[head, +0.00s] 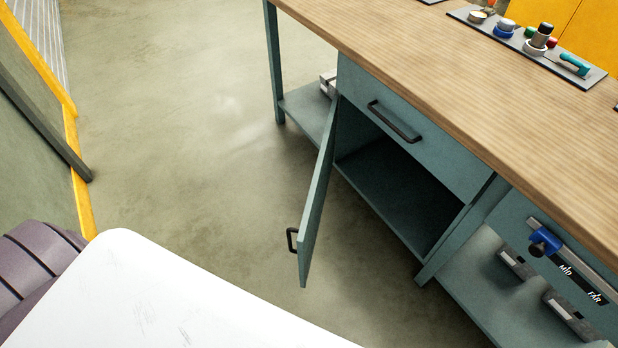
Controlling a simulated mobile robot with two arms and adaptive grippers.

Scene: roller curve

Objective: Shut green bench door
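The green bench door (318,195) stands wide open, swung out from the bench on its left-hand hinge side. Its dark handle (292,240) is on the outer face near the free edge. The cabinet opening (400,190) behind it shows a dark, empty-looking inside with a shelf floor. Neither of my grippers shows in the head view.
A drawer (420,130) with a dark handle sits shut above the opening. The wooden bench top (480,90) carries a tray of small parts (520,45). A blue clamp on a rail (545,241) is at right. Concrete floor (190,130) left of the door is clear.

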